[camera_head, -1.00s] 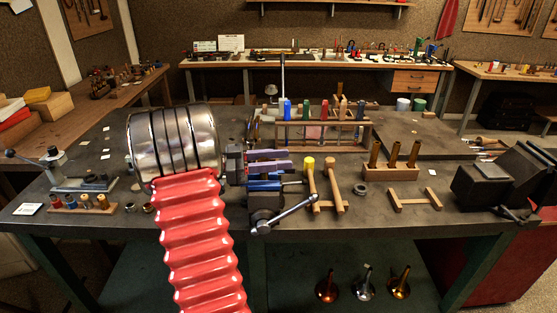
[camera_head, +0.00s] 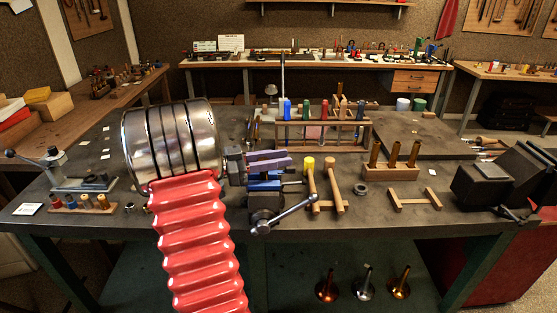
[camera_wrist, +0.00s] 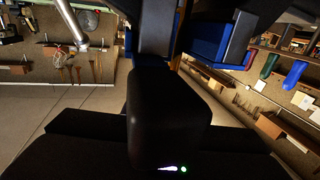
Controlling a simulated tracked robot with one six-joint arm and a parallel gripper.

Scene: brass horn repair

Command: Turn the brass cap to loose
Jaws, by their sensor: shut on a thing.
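In the wrist view my gripper (camera_wrist: 192,32) shows as dark shapes at the top. A narrow brass-coloured strip (camera_wrist: 178,38) shows between its dark fingers. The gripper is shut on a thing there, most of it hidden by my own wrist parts. I cannot make out the brass cap's outline or how far it is turned. In the head view my arm hides the gripper's tip, close to the left side of the bench vise (camera_head: 268,183), which has blue and purple parts.
A wooden rack (camera_head: 322,134) with coloured tools stands behind the vise. Two wooden-handled mallets (camera_head: 326,187), a metal ring (camera_head: 361,190) and a block with brass rods (camera_head: 392,172) are to its right. A lever tool (camera_head: 82,183) stands at the left.

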